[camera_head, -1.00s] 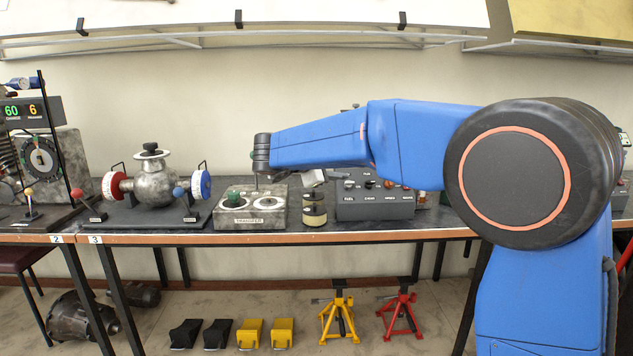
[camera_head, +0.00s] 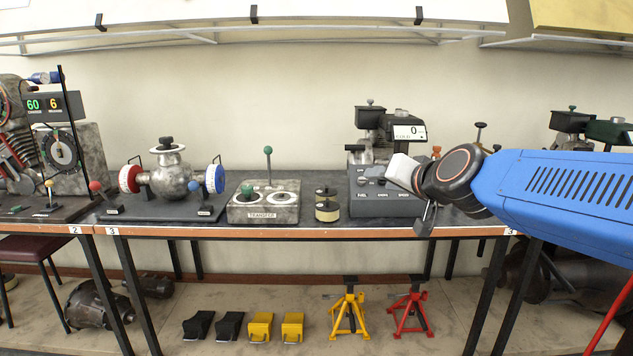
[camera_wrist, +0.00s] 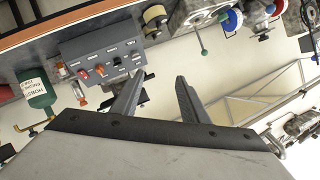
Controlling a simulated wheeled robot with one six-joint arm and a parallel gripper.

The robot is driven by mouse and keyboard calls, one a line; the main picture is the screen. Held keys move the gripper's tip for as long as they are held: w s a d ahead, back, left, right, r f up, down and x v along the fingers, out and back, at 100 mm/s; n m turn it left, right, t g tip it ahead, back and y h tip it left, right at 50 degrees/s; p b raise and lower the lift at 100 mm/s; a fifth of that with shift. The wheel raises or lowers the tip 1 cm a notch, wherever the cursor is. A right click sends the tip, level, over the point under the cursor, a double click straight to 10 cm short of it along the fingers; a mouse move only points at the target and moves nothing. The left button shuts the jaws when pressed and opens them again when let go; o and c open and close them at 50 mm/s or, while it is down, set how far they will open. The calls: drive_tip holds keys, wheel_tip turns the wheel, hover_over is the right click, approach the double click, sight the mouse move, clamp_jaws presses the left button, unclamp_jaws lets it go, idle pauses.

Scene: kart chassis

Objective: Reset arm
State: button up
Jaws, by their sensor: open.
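My gripper (camera_head: 428,215) is at the right of the head view, in front of the grey control panel box (camera_head: 385,205), with my blue arm reaching in from the right edge. In the wrist view my gripper (camera_wrist: 157,90) has its two dark fingers spread apart with nothing between them. The control panel box (camera_wrist: 105,55), with red knobs and switches, shows beyond the fingers, tilted in that view. My wrist hides part of the box in the head view.
The transfer box (camera_head: 262,215) with an upright green-knobbed lever (camera_head: 267,165) stands left of centre on the bench. A round metal housing (camera_head: 168,180) with red and blue dials is further left. Yellow (camera_head: 349,310) and red (camera_head: 409,310) stands are below. Wall above the bench's middle is clear.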

drive_tip(key=s+d+f+n+g+h, duration=0.1)
drive_tip(key=s+d+f+g+h, duration=0.1)
drive_tip(key=s+d+f+g, duration=0.2)
drive_tip(key=s+d+f+n+g+h, duration=0.1)
drive_tip(key=s+d+f+g, duration=0.3)
drive_tip(key=s+d+f, duration=0.5)
drive_tip(key=s+f, duration=0.5)
drive_tip(key=s, duration=0.3)
drive_tip(key=s+f+h, duration=0.1)
drive_tip(key=s+f, duration=0.4)
drive_tip(key=s, duration=0.3)
drive_tip(key=shift+s+d+f+n+g, duration=0.2)
drive_tip(key=shift+d+f+n+g, duration=0.05)
drive_tip(key=shift+d+n+g, duration=0.15)
